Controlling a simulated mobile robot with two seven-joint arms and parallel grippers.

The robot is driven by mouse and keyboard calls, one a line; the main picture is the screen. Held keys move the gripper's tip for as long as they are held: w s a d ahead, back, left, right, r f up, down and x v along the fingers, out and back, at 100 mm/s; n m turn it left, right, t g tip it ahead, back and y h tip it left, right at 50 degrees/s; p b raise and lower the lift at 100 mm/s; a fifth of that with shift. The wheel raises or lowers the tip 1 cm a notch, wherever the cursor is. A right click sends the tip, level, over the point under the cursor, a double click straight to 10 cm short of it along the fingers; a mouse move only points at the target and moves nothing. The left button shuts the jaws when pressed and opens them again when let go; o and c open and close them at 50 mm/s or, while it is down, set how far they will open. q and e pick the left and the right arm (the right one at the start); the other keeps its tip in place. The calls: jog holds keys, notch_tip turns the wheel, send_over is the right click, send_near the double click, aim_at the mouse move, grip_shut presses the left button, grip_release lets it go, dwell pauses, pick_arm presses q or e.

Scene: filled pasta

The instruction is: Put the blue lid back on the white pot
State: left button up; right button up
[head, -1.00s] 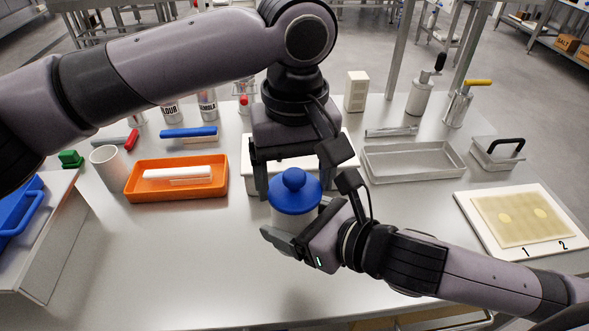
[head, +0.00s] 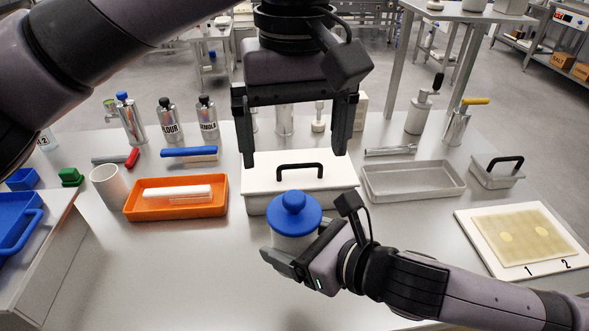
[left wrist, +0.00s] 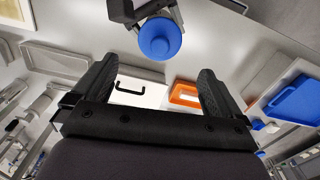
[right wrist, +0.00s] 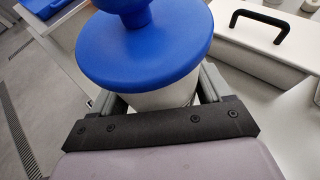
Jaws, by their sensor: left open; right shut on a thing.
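The blue lid (head: 295,215) with its round knob sits on top of the white pot (head: 292,242), covering its mouth. In the right wrist view the lid (right wrist: 144,47) looks level on the pot (right wrist: 165,95). My right gripper (head: 293,258) is shut on the white pot, its fingers on either side of the pot's body below the lid. My left gripper (head: 297,157) is open and empty, raised above and behind the pot. In the left wrist view the lid (left wrist: 160,38) lies beyond the open fingers (left wrist: 155,85), apart from them.
Behind the pot stands a white box (head: 258,184) with a black handle. An orange tray (head: 140,210) is to the left, a grey metal tray (head: 375,193) to the right. A numbered board (head: 468,228) lies far right.

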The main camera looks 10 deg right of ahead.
pick_arm(q)
notch_tip(320, 180, up, 2)
jog(key=shift+r, duration=0.15)
dwell(0.6)
